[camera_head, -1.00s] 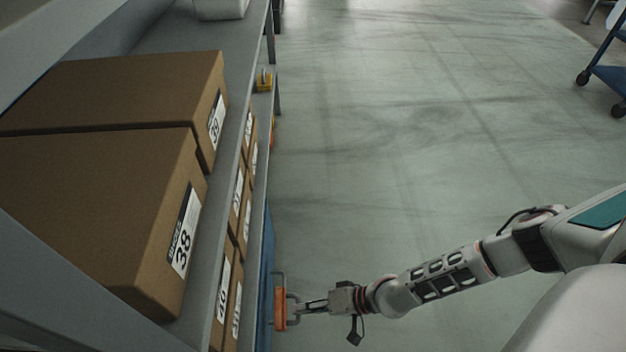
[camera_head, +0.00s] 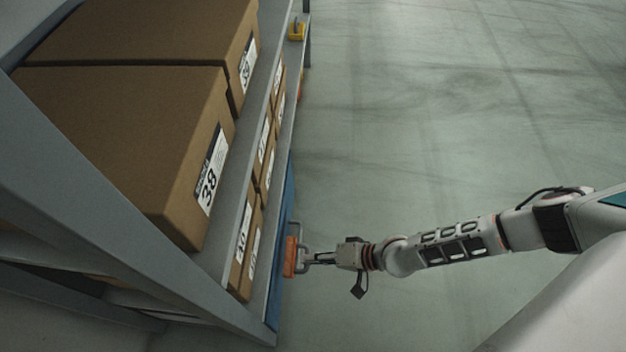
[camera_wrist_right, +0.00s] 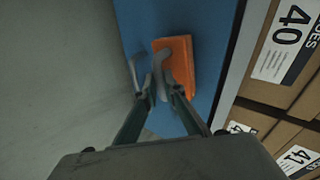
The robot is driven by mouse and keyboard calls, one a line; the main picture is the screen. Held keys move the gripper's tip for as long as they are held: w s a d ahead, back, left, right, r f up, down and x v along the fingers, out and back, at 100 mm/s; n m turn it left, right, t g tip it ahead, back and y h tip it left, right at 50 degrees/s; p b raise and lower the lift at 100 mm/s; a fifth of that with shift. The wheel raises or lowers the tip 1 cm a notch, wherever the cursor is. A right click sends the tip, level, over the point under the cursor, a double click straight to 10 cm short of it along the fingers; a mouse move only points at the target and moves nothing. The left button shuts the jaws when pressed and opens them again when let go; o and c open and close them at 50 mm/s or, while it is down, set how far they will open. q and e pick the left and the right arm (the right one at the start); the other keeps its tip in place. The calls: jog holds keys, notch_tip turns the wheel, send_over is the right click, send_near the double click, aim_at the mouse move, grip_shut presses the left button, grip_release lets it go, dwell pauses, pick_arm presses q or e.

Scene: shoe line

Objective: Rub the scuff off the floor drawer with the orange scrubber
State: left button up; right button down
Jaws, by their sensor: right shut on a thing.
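The orange scrubber (camera_head: 290,257) is at the blue front of the floor drawer (camera_head: 282,215), low on the shelf rack. My right gripper (camera_head: 306,258) is shut on the scrubber's grey handle. In the right wrist view the gripper (camera_wrist_right: 160,82) holds the scrubber (camera_wrist_right: 177,62) with its orange block against or very near the blue drawer face (camera_wrist_right: 207,20); I cannot tell if it touches. The drawer's grey handle (camera_head: 297,235) shows beside the scrubber. No scuff is visible; the scrubber may hide it. My left gripper is not in view.
Large brown shoe boxes (camera_head: 130,135) stand on the grey shelf (camera_head: 238,170), with smaller boxes (camera_head: 262,150) below. A yellow object (camera_head: 297,31) sits at the rack's far end. The floor (camera_head: 430,130) to the right is clear.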

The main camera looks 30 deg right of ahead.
jog(key=shift+w+a, duration=0.5)
jog(key=shift+a, duration=0.25)
